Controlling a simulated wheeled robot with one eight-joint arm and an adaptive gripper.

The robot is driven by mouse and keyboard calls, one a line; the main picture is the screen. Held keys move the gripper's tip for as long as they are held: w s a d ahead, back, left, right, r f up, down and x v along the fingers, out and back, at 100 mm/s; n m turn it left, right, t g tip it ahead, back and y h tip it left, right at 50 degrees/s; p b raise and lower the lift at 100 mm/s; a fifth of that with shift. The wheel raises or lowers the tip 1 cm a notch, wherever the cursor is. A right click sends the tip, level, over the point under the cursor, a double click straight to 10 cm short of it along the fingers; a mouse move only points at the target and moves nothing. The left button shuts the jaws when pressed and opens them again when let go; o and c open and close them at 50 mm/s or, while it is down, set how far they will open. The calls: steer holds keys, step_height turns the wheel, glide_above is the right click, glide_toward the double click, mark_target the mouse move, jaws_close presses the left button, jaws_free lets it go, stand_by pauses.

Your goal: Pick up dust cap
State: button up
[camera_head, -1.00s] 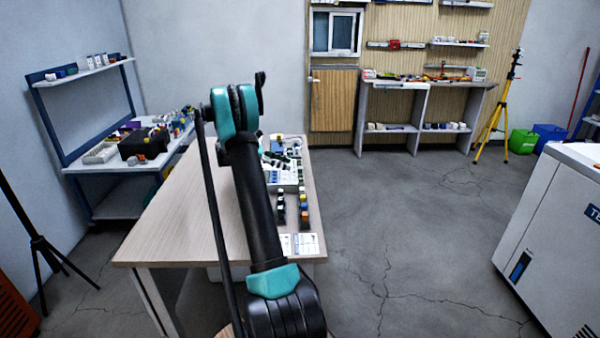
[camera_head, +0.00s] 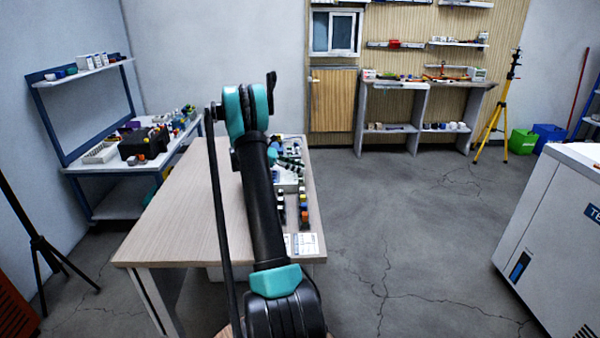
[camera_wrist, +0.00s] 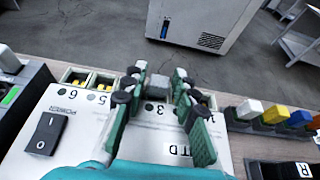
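A white instrument panel (camera_wrist: 75,141) fills the middle of the wrist view, with numbered ports and a POWER switch (camera_wrist: 46,133). A small grey block-shaped piece (camera_wrist: 158,85), possibly the dust cap, sits at its far edge near the numbers 3 and 5. My gripper (camera_wrist: 158,78) is open above the panel, its green-padded fingers on either side of this piece. I cannot tell whether they touch it. In the head view the panel (camera_head: 290,186) is at the table's right side, partly hidden by my arm. The piece is too small to make out there.
Coloured blocks, among them a yellow one (camera_wrist: 275,114), stand right of the panel in the wrist view. The wooden table (camera_head: 180,215) is bare on its left. A white cabinet (camera_head: 555,235) stands on the right, with open floor between.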

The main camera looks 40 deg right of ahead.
steer(key=c, duration=0.4)
